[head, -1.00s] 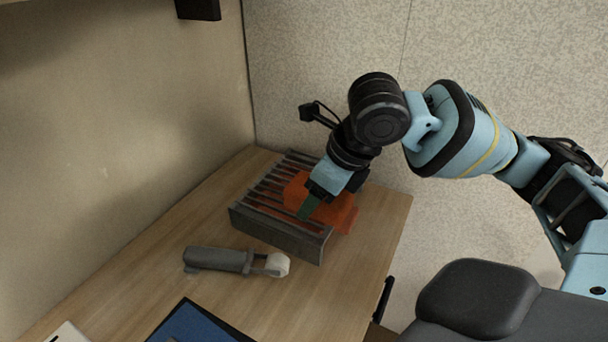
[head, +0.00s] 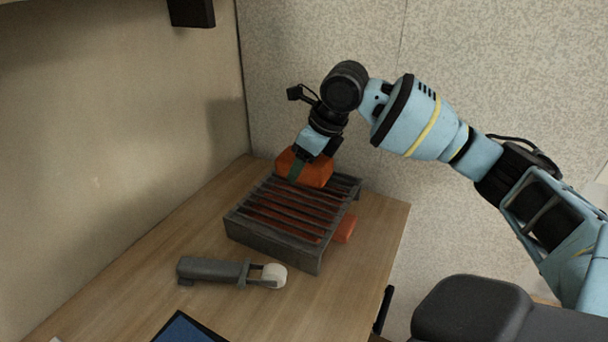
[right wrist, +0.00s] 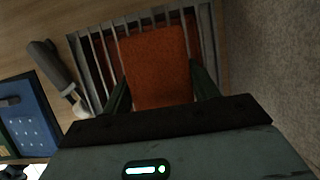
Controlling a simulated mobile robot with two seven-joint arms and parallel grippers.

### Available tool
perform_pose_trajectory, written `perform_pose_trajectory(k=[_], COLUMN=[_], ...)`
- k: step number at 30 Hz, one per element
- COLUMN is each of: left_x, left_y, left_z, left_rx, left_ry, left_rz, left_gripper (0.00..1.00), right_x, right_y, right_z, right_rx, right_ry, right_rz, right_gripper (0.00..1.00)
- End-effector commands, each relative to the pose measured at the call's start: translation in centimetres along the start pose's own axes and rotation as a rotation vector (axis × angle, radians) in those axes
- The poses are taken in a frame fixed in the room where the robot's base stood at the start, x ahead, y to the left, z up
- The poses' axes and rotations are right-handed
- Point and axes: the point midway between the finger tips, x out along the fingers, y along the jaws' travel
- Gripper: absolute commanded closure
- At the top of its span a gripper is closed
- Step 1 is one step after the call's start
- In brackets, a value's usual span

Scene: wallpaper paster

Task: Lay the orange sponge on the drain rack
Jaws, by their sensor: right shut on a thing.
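The orange sponge (head: 312,170) is held in my right gripper (head: 299,170), whose green fingers close on its sides. It shows over the far end of the drain rack, a grey slatted frame (head: 262,238) on the wooden table. I cannot tell for sure whether the sponge touches the slats. In the right wrist view the sponge (right wrist: 157,62) sits between the two fingers, with the rack's slats (right wrist: 92,60) behind it. My left gripper is not in view.
A red-orange piece (head: 345,230) sticks out from under the rack's right side. A grey-handled roller (head: 215,270) with a white head lies in front of the rack. A dark blue item (head: 190,330) is at the near edge. Walls stand left and behind.

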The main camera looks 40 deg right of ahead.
Motion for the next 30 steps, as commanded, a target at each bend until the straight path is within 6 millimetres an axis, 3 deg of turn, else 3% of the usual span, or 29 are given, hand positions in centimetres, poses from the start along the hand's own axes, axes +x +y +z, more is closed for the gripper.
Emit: perform_pose_trajectory(k=[8, 20, 21, 25, 30], left_x=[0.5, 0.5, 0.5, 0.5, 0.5], left_y=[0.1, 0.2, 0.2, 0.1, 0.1], left_z=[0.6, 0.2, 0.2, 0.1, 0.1], left_rx=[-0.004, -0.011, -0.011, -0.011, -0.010], left_ry=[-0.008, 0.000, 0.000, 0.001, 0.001], left_rz=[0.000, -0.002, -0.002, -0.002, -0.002], left_gripper=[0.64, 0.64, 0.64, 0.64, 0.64], right_x=[3.0, 3.4, 3.3, 3.3, 3.3], right_y=[0.0, 0.0, 0.0, 0.0, 0.0], right_z=[-1.4, -1.5, -1.5, -1.5, -1.5], right_rx=[0.001, 0.001, 0.001, 0.001, 0.001], right_ry=[0.003, 0.001, 0.000, 0.001, 0.001], right_rz=[0.000, -0.001, -0.001, -0.001, -0.001], right_gripper=[0.64, 0.64, 0.37, 0.20, 0.19])
